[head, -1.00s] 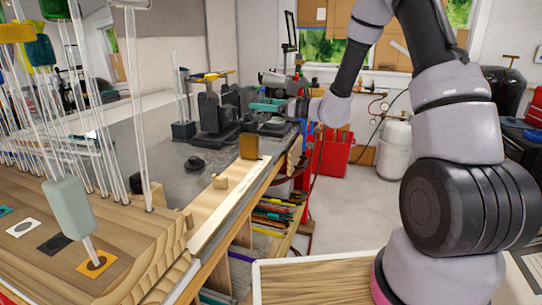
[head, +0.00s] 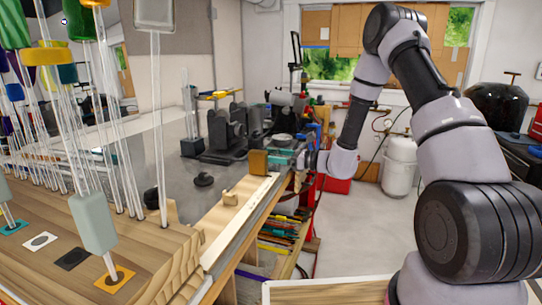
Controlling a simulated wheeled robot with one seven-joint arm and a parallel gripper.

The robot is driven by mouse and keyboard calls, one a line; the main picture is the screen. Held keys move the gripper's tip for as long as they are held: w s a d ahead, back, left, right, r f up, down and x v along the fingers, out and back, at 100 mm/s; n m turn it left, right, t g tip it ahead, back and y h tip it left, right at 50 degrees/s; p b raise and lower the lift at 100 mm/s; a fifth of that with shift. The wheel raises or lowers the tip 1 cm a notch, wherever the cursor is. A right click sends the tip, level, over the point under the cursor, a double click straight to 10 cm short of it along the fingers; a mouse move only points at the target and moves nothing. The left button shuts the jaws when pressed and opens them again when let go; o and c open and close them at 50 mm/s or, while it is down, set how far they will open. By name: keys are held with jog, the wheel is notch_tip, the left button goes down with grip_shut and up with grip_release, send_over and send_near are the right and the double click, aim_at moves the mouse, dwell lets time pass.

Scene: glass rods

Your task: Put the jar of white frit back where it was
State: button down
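My arm reaches over the far right part of the bench in the head view, its wrist turned to the left. My gripper (head: 291,159) is at the end of it, small and far off. A small teal thing (head: 280,158) shows at the gripper's end; I cannot tell whether it is held, part of the gripper, or behind it. Whether the fingers are open or shut is too small to tell. I cannot make out a jar of white frit for sure in this view.
A wooden rack (head: 150,262) with several upright glass rods and coloured squares fills the near left. Dark bench tools (head: 228,132) stand behind. A brown block (head: 258,162) sits near the bench edge. Open floor (head: 360,235) lies right of the bench.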

jog(key=shift+f, duration=0.1)
jog(key=shift+c, duration=1.1)
grip_release()
